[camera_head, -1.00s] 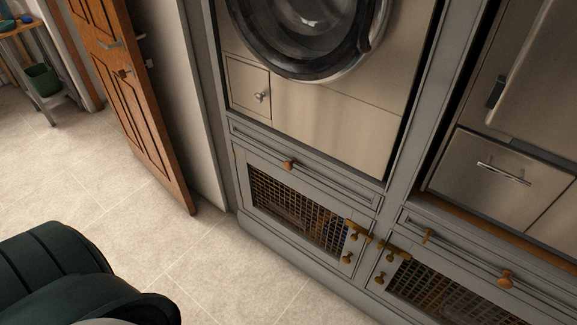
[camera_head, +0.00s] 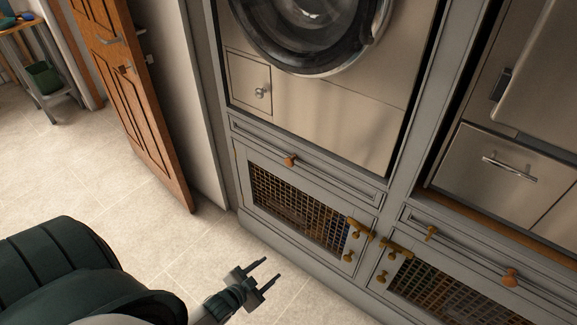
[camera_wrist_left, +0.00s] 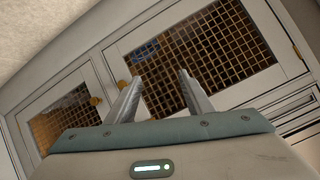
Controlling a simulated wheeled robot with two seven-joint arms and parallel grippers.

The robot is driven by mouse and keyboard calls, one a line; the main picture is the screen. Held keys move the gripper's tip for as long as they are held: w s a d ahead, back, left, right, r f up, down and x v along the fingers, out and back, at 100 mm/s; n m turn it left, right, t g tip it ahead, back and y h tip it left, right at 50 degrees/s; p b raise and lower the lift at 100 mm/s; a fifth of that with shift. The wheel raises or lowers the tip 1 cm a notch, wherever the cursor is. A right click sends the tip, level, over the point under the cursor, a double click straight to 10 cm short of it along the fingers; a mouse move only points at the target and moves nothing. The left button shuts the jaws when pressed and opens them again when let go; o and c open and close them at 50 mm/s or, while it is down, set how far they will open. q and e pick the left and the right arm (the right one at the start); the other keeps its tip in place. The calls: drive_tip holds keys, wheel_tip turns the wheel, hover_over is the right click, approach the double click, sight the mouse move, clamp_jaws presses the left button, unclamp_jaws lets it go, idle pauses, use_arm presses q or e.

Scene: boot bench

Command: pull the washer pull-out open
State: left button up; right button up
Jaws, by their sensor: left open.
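The washer (camera_head: 310,30) stands in a grey cabinet bay, its round door at the top of the head view. Below it, a narrow grey pull-out front (camera_head: 335,184) with a round copper-coloured knob (camera_head: 290,160) sits flush in the frame, shut. My left gripper (camera_head: 270,270) is open and empty, low in front of the cabinet, below and left of the knob in the picture and apart from it. The left wrist view shows its two spread fingers (camera_wrist_left: 159,76) with mesh cabinet doors beyond. My right gripper is in no view.
Below the pull-out is a mesh door (camera_head: 300,210) with brass knobs and latches. A second mesh door (camera_head: 440,290) and a drawer knob (camera_head: 510,277) are at right. A wooden door (camera_head: 130,90) stands ajar at left. The tiled floor (camera_head: 120,215) between is clear.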

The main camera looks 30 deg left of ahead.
use_arm(q)
drive_tip(key=w+a+r+m+t, duration=0.1)
drive_tip(key=w+a+r+t, duration=0.1)
drive_tip(key=r, duration=0.6)
drive_tip(key=w+a+r+m+t+b, duration=0.1)
drive_tip(key=w+a+r+m+t, duration=0.1)
drive_tip(key=r, duration=0.6)
drive_tip(key=w+a+r+m+t+h, duration=0.1)
drive_tip(key=w+a+r+m, duration=0.1)
drive_tip(key=w+a+r, duration=0.2)
wheel_tip(320, 180, up, 4)
drive_tip(key=shift+w+a+f+t, duration=0.1)
drive_tip(key=shift+w+a+t, duration=0.25)
drive_tip(key=shift+a, duration=0.4)
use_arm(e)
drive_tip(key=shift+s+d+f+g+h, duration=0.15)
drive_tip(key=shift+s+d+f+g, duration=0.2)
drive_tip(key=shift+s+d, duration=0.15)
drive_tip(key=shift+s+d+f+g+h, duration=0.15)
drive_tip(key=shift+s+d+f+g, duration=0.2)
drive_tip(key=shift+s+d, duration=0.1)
